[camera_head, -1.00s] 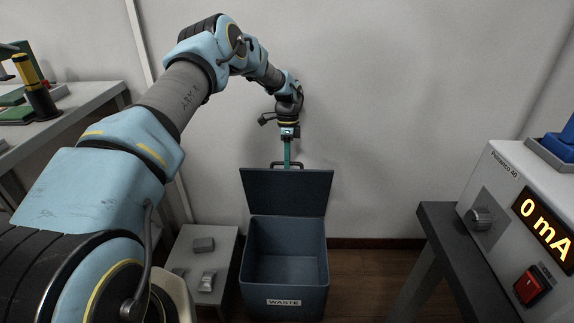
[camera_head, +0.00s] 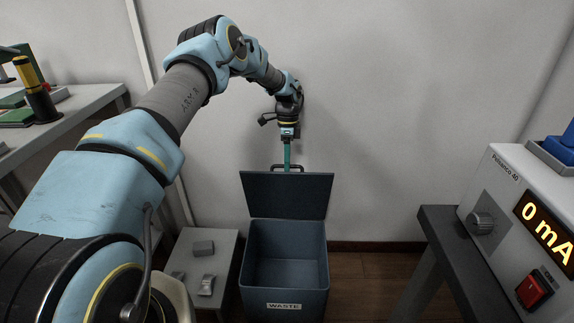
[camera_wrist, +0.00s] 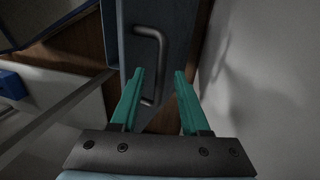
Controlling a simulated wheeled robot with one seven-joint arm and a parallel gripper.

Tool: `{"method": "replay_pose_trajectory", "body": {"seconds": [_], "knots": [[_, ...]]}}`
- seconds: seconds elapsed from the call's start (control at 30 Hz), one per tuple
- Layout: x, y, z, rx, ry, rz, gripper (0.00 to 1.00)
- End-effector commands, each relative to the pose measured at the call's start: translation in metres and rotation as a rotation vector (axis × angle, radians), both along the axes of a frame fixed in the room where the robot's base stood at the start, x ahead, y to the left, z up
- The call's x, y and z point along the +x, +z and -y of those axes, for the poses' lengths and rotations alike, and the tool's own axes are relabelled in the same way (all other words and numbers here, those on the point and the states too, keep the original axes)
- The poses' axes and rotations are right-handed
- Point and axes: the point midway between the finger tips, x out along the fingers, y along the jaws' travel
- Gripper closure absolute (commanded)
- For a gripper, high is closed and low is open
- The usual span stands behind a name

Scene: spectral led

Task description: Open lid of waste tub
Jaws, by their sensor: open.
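The waste tub (camera_head: 286,295) stands on the floor, dark blue-grey with a WASTE label on its front. Its lid (camera_head: 288,197) stands raised at the back, and the tub's inside looks empty. A dark bar handle (camera_head: 287,168) sits at the lid's top edge. In the wrist view the lid (camera_wrist: 182,20) and its handle (camera_wrist: 158,62) lie just beyond my fingers. My gripper (camera_wrist: 160,80) has two green fingers spread apart, with nothing clamped between them. In the head view my gripper (camera_head: 287,168) points down at the handle; whether it touches is unclear.
A low grey stand (camera_head: 215,245) with small grey blocks is left of the tub. A grey table (camera_head: 435,235) with a white meter box (camera_head: 500,215) reading 0 mA is at right. The wall (camera_head: 390,120) is close behind the lid.

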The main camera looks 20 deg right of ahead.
Motion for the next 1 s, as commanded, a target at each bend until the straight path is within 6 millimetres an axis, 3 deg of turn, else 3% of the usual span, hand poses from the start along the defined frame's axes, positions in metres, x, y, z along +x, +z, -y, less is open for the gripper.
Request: {"method": "replay_pose_trajectory", "body": {"seconds": [0.2,0.4,1.0], "knots": [[0.008,0.036,0.004,-0.002,0.000,0.004,0.54],[0.011,0.058,0.005,0.001,0.000,0.000,0.54],[0.013,0.065,0.003,0.002,0.011,0.004,0.54]]}}
